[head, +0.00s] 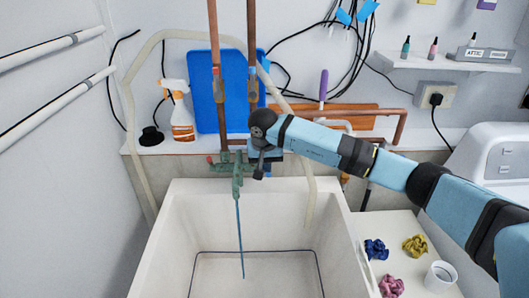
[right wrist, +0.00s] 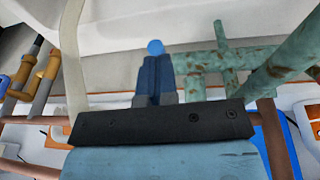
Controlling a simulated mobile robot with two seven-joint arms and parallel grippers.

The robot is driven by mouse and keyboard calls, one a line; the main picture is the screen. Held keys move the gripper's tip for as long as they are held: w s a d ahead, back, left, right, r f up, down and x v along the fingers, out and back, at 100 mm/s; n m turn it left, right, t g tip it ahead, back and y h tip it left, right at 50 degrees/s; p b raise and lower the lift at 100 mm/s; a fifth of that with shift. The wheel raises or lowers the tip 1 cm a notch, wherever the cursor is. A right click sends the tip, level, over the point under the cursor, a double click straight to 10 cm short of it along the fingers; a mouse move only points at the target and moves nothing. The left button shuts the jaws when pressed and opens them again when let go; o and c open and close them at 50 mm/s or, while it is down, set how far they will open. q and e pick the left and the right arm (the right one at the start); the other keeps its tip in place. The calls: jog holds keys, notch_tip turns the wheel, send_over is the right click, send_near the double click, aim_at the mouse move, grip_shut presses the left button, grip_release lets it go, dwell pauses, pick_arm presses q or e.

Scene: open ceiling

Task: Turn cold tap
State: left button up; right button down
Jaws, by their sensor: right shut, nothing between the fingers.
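In the right wrist view the green tap body (right wrist: 222,62) fills the upper right. A round blue knob (right wrist: 155,47) is just beyond my fingertips there, apparently touching or very close. My right gripper (head: 258,174) is at the tap's right side, pointing down; its shut fingers (right wrist: 157,68) hold nothing. The arm hides the tap's right side in the head view. My left gripper is out of view.
Two copper pipes (head: 215,75) rise behind the tap. The sink (head: 170,235) is open in front. A spray bottle (head: 181,115) stands at the back left. A pale hose (head: 310,190) hangs over the sink's right side. Coloured cloths (head: 414,246) and a white cup (head: 440,276) are at right.

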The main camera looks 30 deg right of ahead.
jog(key=shift+f, duration=0.3)
